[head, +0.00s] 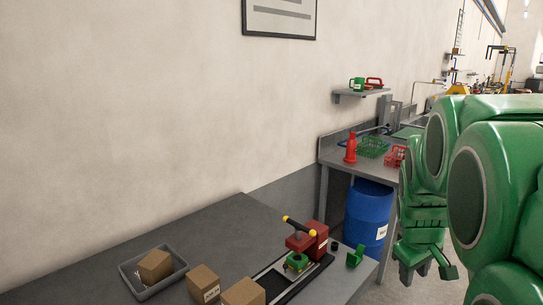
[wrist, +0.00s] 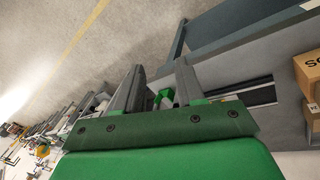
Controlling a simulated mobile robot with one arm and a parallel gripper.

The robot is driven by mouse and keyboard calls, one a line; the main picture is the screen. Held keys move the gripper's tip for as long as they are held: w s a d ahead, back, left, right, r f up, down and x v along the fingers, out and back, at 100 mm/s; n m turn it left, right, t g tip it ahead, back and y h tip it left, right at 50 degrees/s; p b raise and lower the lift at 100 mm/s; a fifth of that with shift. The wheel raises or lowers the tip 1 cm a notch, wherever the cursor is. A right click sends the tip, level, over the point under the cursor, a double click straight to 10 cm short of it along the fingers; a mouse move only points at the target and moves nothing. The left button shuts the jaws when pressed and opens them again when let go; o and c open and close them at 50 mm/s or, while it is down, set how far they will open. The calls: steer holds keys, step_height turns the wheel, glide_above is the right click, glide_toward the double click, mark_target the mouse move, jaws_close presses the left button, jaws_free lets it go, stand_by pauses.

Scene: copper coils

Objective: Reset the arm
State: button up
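My green arm fills the right side of the head view. My gripper (head: 426,262) hangs at the arm's lower end, to the right of the grey table (head: 222,232) and apart from it. In the wrist view the two grey fingers of my gripper (wrist: 158,88) stand apart with a gap between them. A small green part (wrist: 165,95) shows beyond that gap, and I see nothing clearly held. The gripper is open.
The table carries a grey tray (head: 131,284) with a box, other cardboard boxes (head: 203,284) and a red press (head: 314,240). A green bracket (head: 355,256) lies at its right edge. A blue barrel (head: 367,212) stands under the bench (head: 340,160) behind.

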steer(key=s+a+m+g+y, duration=0.2)
steer(key=s+a+y, duration=0.1)
steer(key=s+a, duration=0.95)
steer(key=s+a+m+g, duration=0.1)
steer(key=s+a, duration=0.1)
steer(key=s, duration=0.4)
steer(key=s+a+f, duration=0.1)
steer(key=s+a, duration=0.1)
steer(key=s, duration=0.4)
steer(key=shift+s+a+f+m+g+h, duration=0.25)
steer(key=shift+s+a+m+g+h, duration=0.05)
steer(key=shift+s+a+m+g, duration=0.1)
